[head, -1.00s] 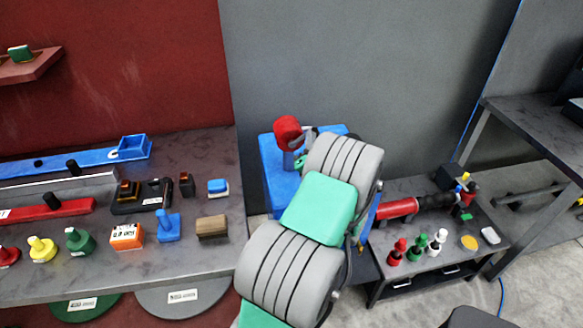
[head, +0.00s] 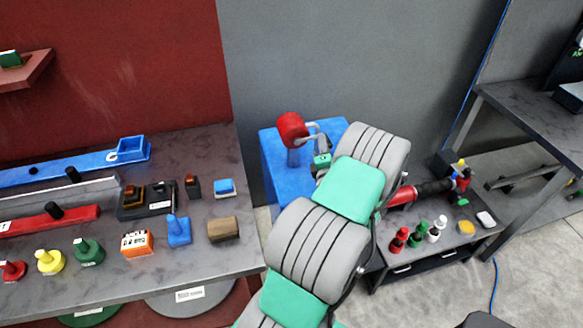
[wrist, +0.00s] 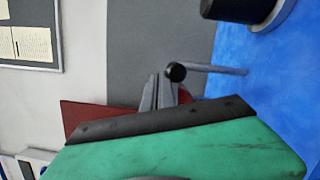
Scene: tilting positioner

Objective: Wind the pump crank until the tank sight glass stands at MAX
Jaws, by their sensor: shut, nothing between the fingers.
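A blue pump-like unit (head: 280,180) stands against the grey wall, with a red round part (head: 291,130) on a blue post. A grey bent rod (head: 314,126), perhaps the crank, sticks out to the right of the red part. My gripper (head: 322,162) is beside this rod, partly hidden by my arm. In the wrist view my gripper's fingers (wrist: 158,92) are shut and empty. A black knob (wrist: 175,72) on a grey rod (wrist: 215,69) is close to the fingertips; I cannot tell whether they touch. I cannot make out a sight glass or MAX mark.
A workbench (head: 120,265) at left holds several coloured knobs, a blue bar and a red bar. A low table (head: 420,258) at right carries a red-and-black cylinder (head: 425,190) and several small bottles. Grey floor is open at the lower right.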

